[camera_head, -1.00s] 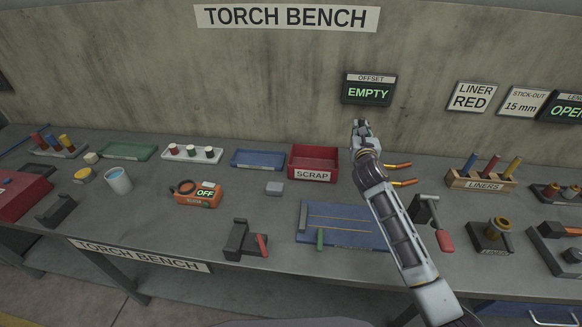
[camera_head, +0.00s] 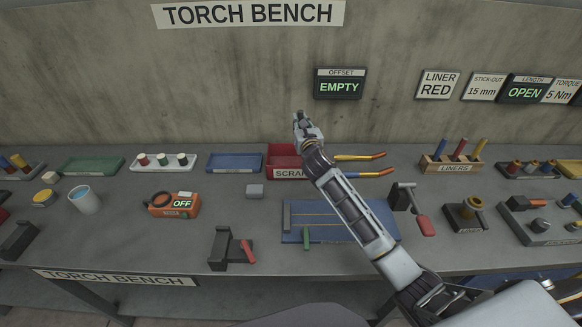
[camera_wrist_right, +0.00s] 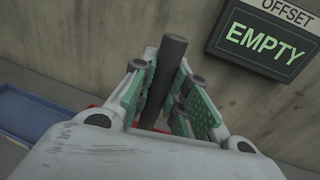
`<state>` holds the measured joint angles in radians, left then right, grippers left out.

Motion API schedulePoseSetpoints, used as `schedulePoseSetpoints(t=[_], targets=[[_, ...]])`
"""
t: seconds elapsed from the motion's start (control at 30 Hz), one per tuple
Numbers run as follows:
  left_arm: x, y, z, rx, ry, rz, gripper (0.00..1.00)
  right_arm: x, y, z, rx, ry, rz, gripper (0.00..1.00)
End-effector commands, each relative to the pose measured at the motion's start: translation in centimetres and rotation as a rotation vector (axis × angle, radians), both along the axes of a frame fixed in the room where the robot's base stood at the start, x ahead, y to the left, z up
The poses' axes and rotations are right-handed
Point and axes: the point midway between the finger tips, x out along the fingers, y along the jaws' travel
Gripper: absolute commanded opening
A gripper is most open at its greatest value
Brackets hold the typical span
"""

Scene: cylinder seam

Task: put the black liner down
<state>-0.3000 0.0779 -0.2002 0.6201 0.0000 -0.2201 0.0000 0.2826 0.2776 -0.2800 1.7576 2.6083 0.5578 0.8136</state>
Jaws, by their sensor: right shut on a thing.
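My right gripper (camera_head: 299,118) is raised at the back of the bench, in front of the wall and over the red scrap bin (camera_head: 283,158). In the right wrist view the gripper (camera_wrist_right: 165,98) is shut on the black liner (camera_wrist_right: 170,75), a dark rod that stands up between the green-padded fingers. The liner's lower end is hidden behind the wrist. In the head view the liner is too small to make out. My left gripper is not in view.
A blue tray (camera_head: 234,162) lies left of the scrap bin, with torch necks (camera_head: 362,173) to its right. A blue mat (camera_head: 325,232) lies in front. A liner rack (camera_head: 452,165) stands further right. The offset display (camera_head: 338,84) hangs on the wall.

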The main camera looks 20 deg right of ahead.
Motion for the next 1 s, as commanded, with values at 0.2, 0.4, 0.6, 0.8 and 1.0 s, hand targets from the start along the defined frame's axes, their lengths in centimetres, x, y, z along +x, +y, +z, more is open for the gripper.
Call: schedulePoseSetpoints(t=[0.2,0.4,0.6,0.8,1.0], targets=[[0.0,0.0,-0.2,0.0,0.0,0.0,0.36,0.0,0.0,-1.3,0.003,0.003,0.0,0.0],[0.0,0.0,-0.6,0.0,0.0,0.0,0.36,0.0,0.0,-4.0,0.003,0.003,-0.001,0.0],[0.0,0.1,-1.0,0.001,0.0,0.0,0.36,0.0,0.0,-6.0,0.002,0.001,-0.001,0.0],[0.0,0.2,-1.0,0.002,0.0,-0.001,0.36,0.0,0.0,-6.3,0.001,-0.001,0.0,0.0],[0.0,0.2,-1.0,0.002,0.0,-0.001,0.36,0.0,0.0,-6.3,0.001,-0.001,0.0,0.0]])
